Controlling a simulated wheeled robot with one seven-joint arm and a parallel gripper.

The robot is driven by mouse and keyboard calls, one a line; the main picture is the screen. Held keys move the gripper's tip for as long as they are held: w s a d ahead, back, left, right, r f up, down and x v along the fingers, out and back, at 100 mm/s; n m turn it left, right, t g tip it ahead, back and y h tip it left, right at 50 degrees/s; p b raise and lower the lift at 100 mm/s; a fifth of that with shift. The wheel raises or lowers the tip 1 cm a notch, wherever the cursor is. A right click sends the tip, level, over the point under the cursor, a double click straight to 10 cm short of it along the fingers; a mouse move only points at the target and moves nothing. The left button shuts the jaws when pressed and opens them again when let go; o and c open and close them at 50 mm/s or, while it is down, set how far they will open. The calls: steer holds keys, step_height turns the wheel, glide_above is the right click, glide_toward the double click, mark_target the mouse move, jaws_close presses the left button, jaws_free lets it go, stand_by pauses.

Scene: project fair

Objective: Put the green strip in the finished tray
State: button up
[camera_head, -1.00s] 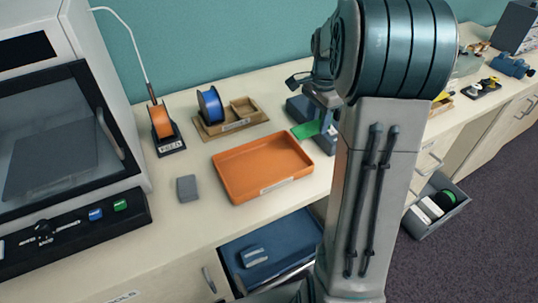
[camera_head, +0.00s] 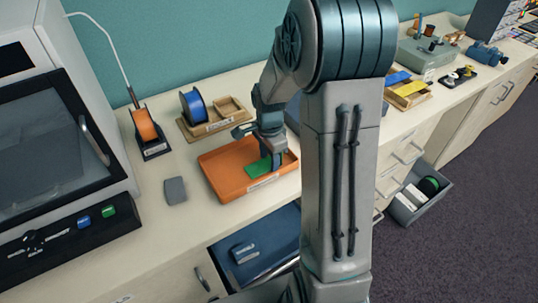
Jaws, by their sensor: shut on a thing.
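The green strip (camera_head: 257,169) is at the right part of the orange tray (camera_head: 222,184), inside its walls as seen from the head camera. My gripper (camera_head: 273,160) points down over the tray and is shut on the strip's right end. Whether the strip touches the tray floor is hard to tell. The tray has a pale label on its front wall, too small to read. My arm hides part of the tray's right back side.
A grey block (camera_head: 175,190) lies left of the tray. An open blue drawer (camera_head: 270,246) juts out below the counter.

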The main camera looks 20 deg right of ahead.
mark_target(269, 162)
steer(key=shift+f, duration=0.15)
steer(key=o, duration=1)
steer(key=shift+c, duration=0.2)
step_height(269, 162, up, 11)
steer(key=s+a+r+n+t, duration=0.1)
steer(key=s+a+n, duration=0.2)
steer(key=s+n, duration=0.5)
steer(key=s+a+r+n+t, duration=0.2)
steer(key=s+n, duration=0.5)
steer(key=s, duration=0.3)
steer(key=shift+a+r+n, duration=0.3)
steer(key=shift+a+n, duration=0.1)
